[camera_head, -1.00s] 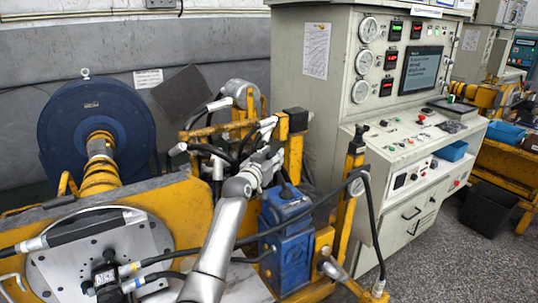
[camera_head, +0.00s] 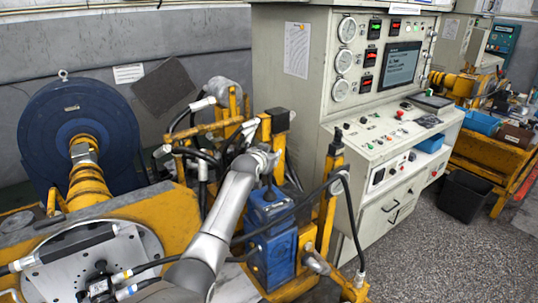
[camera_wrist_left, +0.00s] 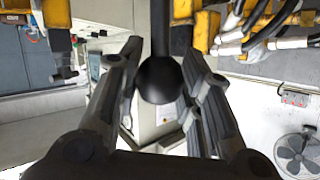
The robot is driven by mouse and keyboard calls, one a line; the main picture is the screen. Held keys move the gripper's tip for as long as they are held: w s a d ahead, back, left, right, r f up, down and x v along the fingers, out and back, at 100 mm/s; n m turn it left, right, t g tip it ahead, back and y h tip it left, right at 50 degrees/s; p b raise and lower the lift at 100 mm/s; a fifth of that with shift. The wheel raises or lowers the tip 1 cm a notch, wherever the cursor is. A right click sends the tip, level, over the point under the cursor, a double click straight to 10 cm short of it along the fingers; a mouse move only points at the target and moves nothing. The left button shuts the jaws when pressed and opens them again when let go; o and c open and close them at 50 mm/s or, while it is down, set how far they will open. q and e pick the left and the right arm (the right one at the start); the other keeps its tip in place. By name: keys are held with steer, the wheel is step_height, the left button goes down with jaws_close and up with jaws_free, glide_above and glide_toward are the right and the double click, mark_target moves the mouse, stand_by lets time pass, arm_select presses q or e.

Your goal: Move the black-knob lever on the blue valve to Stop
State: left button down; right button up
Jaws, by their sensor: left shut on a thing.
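The blue valve (camera_head: 272,245) stands at the lower middle of the head view, beside yellow framework. My left arm reaches in from below, and my left gripper (camera_head: 264,160) is just above the top of the valve. In the left wrist view, the round black knob (camera_wrist_left: 160,80) on its dark lever rod (camera_wrist_left: 160,28) sits between the two fingers of my left gripper (camera_wrist_left: 158,88), which is shut on it. No Stop marking is readable. My right gripper is not in view.
A grey control cabinet (camera_head: 300,110) with gauges and a screen stands right of the valve. Black hoses (camera_head: 300,205) loop past the valve's front, near my forearm. A yellow post (camera_head: 328,205) is close on the right. A large blue disc (camera_head: 45,135) is at the left.

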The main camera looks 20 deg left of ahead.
arm_select(q)
steer(key=c, duration=1)
jaws_free()
steer(key=shift+o, duration=0.2)
steer(key=v, duration=1.2)
steer(key=shift+f, duration=0.1)
